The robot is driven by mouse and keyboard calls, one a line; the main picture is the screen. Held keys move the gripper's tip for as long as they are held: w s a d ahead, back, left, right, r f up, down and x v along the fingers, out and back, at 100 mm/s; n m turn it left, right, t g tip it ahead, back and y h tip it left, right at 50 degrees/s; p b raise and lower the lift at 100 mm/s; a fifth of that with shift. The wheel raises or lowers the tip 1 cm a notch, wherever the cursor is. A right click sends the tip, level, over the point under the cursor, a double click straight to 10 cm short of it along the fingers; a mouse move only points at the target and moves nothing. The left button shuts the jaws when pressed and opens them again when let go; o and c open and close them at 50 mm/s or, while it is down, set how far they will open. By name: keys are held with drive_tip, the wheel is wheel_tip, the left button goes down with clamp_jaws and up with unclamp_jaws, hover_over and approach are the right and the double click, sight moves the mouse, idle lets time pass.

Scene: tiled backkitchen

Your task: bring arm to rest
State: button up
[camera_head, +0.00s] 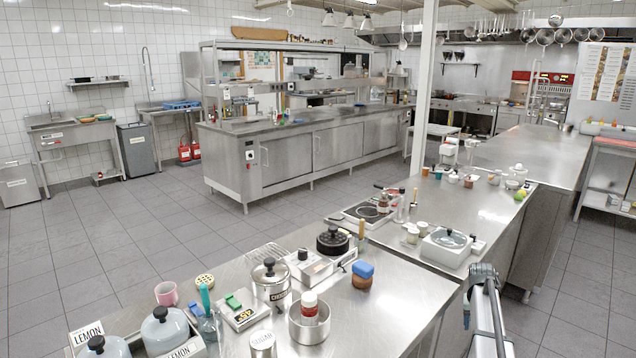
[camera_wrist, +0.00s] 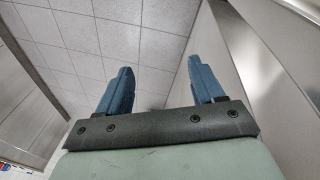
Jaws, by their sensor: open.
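My gripper (camera_wrist: 158,66) shows in the wrist view. Its two blue fingers stand wide apart, with nothing between them. No object touches the fingers. In the head view I cannot make out the gripper; a grey jointed part, likely my arm, rises at the lower right beside the counter's edge.
A long steel island (camera_head: 290,160) stands behind. The tiled floor (camera_head: 130,240) at left is clear.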

drive_tip(key=s+a+f+n+g+y, duration=0.1)
drive_tip(key=s+a+f+g, duration=0.1)
drive_tip(key=s+a+f, duration=0.95)
drive_tip(key=s+a+f+n+g, duration=0.1)
drive_tip(key=s+a+f+n, duration=0.1)
drive_tip(key=s+a+f, duration=0.85)
drive_tip(key=s+a+f+g, duration=0.1)
drive_tip(key=s+a+f, duration=0.2)
drive_tip(key=s, duration=0.6)
drive_tip(key=s+a+f+n+g+y, duration=0.1)
drive_tip(key=s+a+f, duration=0.3)
drive_tip(key=s, duration=0.6)
drive_tip(key=s+a+f+g, duration=0.2)
drive_tip(key=s+a+f, duration=0.2)
drive_tip(key=s, duration=0.6)
drive_tip(key=shift+a+f+n, duration=0.2)
drive_tip(key=shift+f+n, duration=0.1)
drive_tip(key=shift+f, duration=0.3)
